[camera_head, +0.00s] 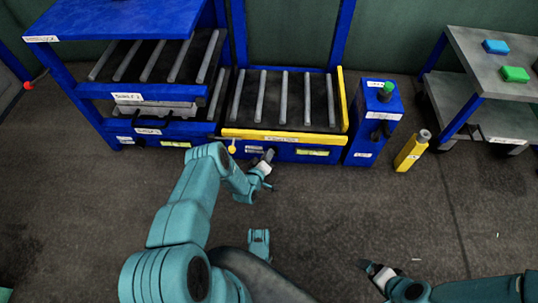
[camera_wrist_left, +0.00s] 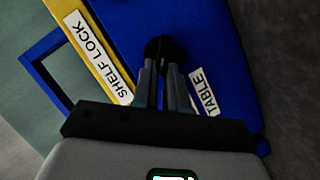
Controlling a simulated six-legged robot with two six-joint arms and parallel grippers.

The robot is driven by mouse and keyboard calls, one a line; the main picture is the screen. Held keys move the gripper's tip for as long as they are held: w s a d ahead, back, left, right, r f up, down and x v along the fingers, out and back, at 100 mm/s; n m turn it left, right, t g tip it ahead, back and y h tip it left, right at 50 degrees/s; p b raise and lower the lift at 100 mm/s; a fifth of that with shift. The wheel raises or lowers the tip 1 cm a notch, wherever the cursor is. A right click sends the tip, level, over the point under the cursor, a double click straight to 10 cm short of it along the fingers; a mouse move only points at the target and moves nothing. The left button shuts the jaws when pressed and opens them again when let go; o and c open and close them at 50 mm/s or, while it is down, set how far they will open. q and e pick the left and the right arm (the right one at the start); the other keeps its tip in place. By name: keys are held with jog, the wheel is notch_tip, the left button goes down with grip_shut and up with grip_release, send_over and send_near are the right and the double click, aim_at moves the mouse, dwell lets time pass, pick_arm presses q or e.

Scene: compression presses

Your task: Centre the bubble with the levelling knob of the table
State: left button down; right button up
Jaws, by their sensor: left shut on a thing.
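The table (camera_head: 285,134) is a blue roller bed with a yellow front strip, in the middle of the head view. My left gripper (camera_head: 268,158) is at its blue front face. In the left wrist view my left gripper (camera_wrist_left: 163,72) is shut on a round black knob (camera_wrist_left: 163,45), beside the label reading TABLE (camera_wrist_left: 204,92). The fingers partly cover the knob. A small yellow-green strip (camera_head: 313,152), perhaps the level, is on the front face to the right; no bubble can be made out. My right gripper (camera_head: 376,270) is low in the head view, away from the table; its jaws are unclear.
A blue shelf unit with rollers (camera_head: 150,92) stands at the left. A blue box with a green button (camera_head: 372,125) and a yellow cylinder (camera_head: 410,152) stand at the right. A grey cart (camera_head: 480,75) holds blue and green blocks. The front floor is mostly clear.

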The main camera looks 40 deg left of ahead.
pick_arm(q)
jog(key=shift+a+f+n+t, duration=0.1)
jog(key=shift+f+n+t, duration=0.2)
jog(key=shift+n+t, duration=0.7)
jog(key=shift+a+f+n+t, duration=0.15)
jog(key=shift+f+n+t, duration=0.15)
jog(key=shift+n, duration=1.45)
jog(key=shift+a+f+n+t, duration=0.1)
jog(key=shift+f+n+t, duration=0.35)
jog(key=shift+n, duration=0.9)
jog(key=shift+r, duration=0.1)
jog(key=c, duration=1.2)
grip_release()
jog(key=shift+o, duration=0.2)
jog(key=shift+s+d, duration=0.1)
jog(key=shift+s, duration=0.05)
